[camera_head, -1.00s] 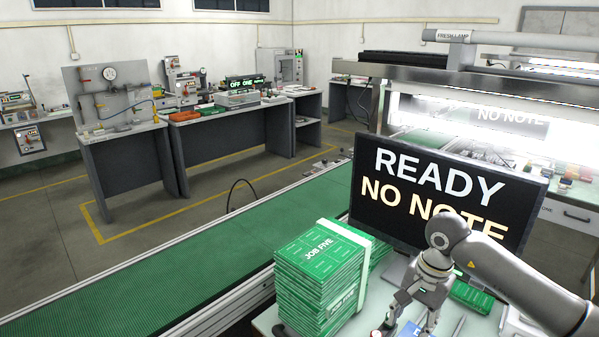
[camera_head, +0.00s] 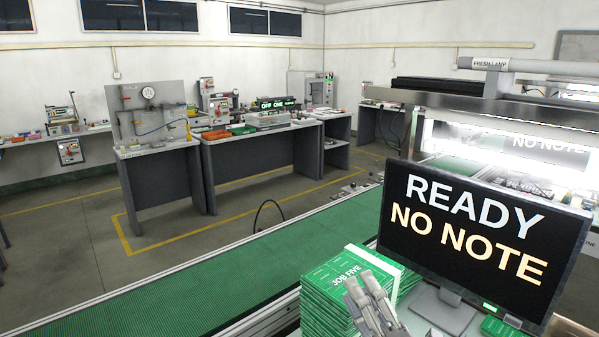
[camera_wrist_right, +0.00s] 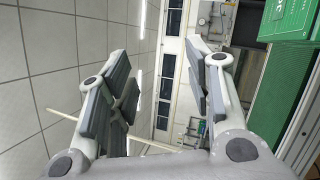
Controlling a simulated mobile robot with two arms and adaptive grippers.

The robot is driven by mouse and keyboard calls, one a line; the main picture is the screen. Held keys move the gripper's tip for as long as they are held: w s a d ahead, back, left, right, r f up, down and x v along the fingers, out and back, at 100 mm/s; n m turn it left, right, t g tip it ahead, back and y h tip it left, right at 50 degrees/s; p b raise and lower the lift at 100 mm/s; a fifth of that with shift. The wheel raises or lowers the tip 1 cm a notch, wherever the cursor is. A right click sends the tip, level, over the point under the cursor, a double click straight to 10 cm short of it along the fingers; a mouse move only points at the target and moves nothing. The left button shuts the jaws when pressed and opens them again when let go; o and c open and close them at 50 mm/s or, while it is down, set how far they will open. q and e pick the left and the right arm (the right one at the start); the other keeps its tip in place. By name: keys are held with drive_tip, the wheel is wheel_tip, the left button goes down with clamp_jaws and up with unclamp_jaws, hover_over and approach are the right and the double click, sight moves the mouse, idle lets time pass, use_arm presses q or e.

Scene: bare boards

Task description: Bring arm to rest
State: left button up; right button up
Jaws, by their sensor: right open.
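My right gripper (camera_head: 366,300) shows at the bottom of the head view, in front of the right part of the green stack marked JOB FIVE (camera_head: 330,300). Its fingers point up and a little left. In the right wrist view the same gripper (camera_wrist_right: 160,85) has its two fingers spread wide with nothing between them. The stack's green side (camera_wrist_right: 290,20) shows at the top right there, beside the fingers. Whether the gripper touches the stack cannot be told. The rest of the right arm is below the head view. My left gripper is in neither view.
A monitor (camera_head: 480,240) reading READY NO NOTE stands right of the stack on its stand (camera_head: 443,308). A green conveyor belt (camera_head: 200,275) runs behind the stack. Grey benches (camera_head: 255,160) stand farther back. A lit lamp frame (camera_head: 500,105) is behind the monitor.

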drive_tip(key=s+d+f+m+g+h, duration=0.3)
drive_tip(key=d+f+m+h, duration=0.2)
drive_tip(key=f+m, duration=0.35)
drive_tip(key=s+d+f+m+g+h, duration=0.45)
drive_tip(key=f+m, duration=0.25)
drive_tip(key=f, duration=0.2)
drive_tip(key=s+f+m+g+y, duration=0.1)
drive_tip(key=s+f+m+g, duration=0.4)
drive_tip(key=s, duration=0.5)
drive_tip(key=s+f+m+g+y, duration=0.1)
drive_tip(key=s+f+m+g, duration=0.25)
drive_tip(key=s+f, duration=0.5)
wheel_tip(320, 180, down, 25)
drive_tip(key=s+n+g+b, duration=0.1)
drive_tip(key=b, duration=0.2)
drive_tip(key=s+d+f+g+b, duration=0.1)
drive_tip(key=s+d+f+b, duration=0.1)
drive_tip(key=s+f, duration=1.5)
wheel_tip(320, 180, down, 3)
drive_tip(key=shift+s+d+f+n+g+h, duration=0.15)
drive_tip(key=shift+s+d+n+g+h, duration=0.15)
drive_tip(key=shift+s+d+g+h, duration=0.2)
